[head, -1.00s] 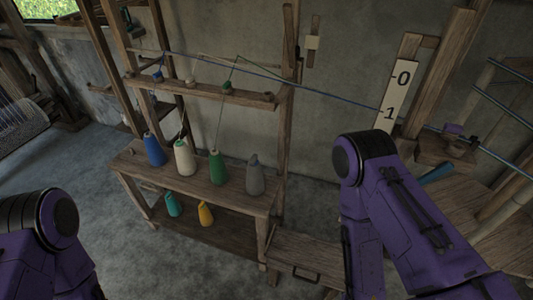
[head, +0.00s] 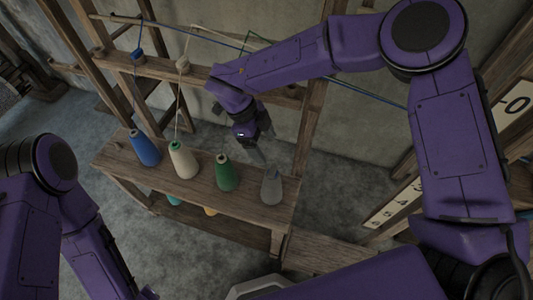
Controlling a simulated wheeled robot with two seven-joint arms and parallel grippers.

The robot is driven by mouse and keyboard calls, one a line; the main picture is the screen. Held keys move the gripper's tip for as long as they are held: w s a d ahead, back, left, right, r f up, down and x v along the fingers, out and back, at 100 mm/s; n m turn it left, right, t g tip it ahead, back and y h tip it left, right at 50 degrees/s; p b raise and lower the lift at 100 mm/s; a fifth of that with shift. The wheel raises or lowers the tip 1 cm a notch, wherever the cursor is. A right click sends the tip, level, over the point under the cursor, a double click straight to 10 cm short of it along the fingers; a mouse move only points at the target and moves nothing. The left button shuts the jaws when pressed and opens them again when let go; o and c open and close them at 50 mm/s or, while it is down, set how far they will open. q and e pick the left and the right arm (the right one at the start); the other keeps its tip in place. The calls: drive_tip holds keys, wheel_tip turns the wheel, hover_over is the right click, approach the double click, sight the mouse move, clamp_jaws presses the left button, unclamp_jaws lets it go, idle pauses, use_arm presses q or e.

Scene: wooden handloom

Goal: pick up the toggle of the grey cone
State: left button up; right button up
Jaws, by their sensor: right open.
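The grey cone (head: 272,188) stands upright at the right end of the low wooden bench, in the head view. I cannot make out its toggle; the space around the cone's tip is partly confused with my gripper. My right gripper (head: 259,146) hangs from above, just up and left of the cone's tip in the picture. It is open, with nothing seen between its fingers. Whether it touches the cone I cannot tell.
Green (head: 227,174), cream (head: 183,160) and blue (head: 145,149) cones stand left of the grey one on the bench (head: 195,190). A wooden rail (head: 158,71) runs behind, partly hidden by my right arm. Numbered boards (head: 395,204) stand at the right.

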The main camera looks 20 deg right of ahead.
sight(274, 170)
drive_tip(key=s+f, duration=0.2)
drive_tip(key=shift+s+d+f+p, duration=0.25)
drive_tip(key=shift+d+f+p, duration=0.15)
drive_tip(key=shift+s+f, duration=0.1)
drive_tip(key=shift+f, duration=0.25)
drive_tip(key=f, duration=0.1)
drive_tip(key=f+p, duration=0.1)
drive_tip(key=f, duration=0.1)
drive_tip(key=d+f+p, duration=0.1)
drive_tip(key=f, duration=0.1)
drive_tip(key=shift+w+f, duration=0.25)
drive_tip(key=shift+w, duration=0.05)
drive_tip(key=shift+s+f, duration=0.1)
drive_tip(key=shift+s, duration=0.15)
use_arm(q)
drive_tip(key=r, duration=0.1)
drive_tip(key=s+r, duration=0.1)
drive_tip(key=shift+r, duration=0.4)
use_arm(e)
drive_tip(key=shift+w, duration=0.1)
drive_tip(key=c, duration=1.1)
